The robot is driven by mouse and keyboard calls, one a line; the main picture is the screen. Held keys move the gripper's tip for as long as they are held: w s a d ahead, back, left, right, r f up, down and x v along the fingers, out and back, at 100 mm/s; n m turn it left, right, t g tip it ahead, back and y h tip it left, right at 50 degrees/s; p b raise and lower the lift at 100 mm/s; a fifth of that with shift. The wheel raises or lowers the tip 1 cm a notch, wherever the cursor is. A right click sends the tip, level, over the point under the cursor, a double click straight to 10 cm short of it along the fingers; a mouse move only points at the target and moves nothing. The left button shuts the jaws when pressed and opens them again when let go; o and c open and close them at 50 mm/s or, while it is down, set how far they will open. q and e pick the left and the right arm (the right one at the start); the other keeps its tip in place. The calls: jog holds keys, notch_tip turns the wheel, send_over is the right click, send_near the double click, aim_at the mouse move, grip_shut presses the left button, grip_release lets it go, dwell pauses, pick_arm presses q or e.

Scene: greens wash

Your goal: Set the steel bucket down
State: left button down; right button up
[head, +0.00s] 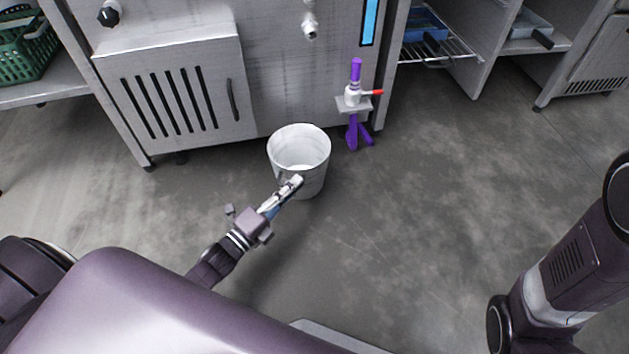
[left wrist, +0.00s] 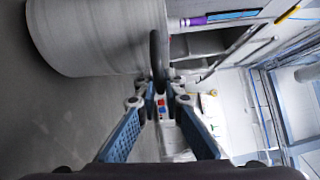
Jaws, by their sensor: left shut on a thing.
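The steel bucket (head: 285,147) is pale grey, open at the top and roughly upright in front of the steel cabinet. Its side fills the upper left of the left wrist view (left wrist: 95,35). My left gripper (head: 292,186) is at the near side of the bucket. In the left wrist view its fingertips (left wrist: 160,88) are shut on a dark bar that looks like the bucket's handle. I cannot tell whether the bucket's base touches the floor. My right arm shows at the right edge of the head view, but its gripper is out of frame.
The steel cabinet (head: 180,85) with a slotted door stands behind the bucket. A green basket (head: 28,55) is on a shelf at far left. The grey floor (head: 430,200) to the right is clear.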

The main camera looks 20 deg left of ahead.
aim_at(311, 179)
pick_arm(q)
jog(key=b+x, duration=0.1)
jog(key=x, duration=0.1)
jog(key=b+x, duration=0.1)
jog(key=x, duration=0.2)
jog(key=b+x, duration=0.1)
jog(key=x, duration=0.2)
jog(key=shift+f, duration=0.3)
jog(key=shift+w+f+b, duration=0.25)
jog(key=shift+b, duration=0.05)
notch_tip(311, 179, down, 3)
jog(key=b, duration=0.3)
jog(key=shift+f, duration=0.1)
jog(key=c, duration=2)
grip_release()
jog(key=shift+s, duration=0.1)
jog(key=shift+c, duration=0.2)
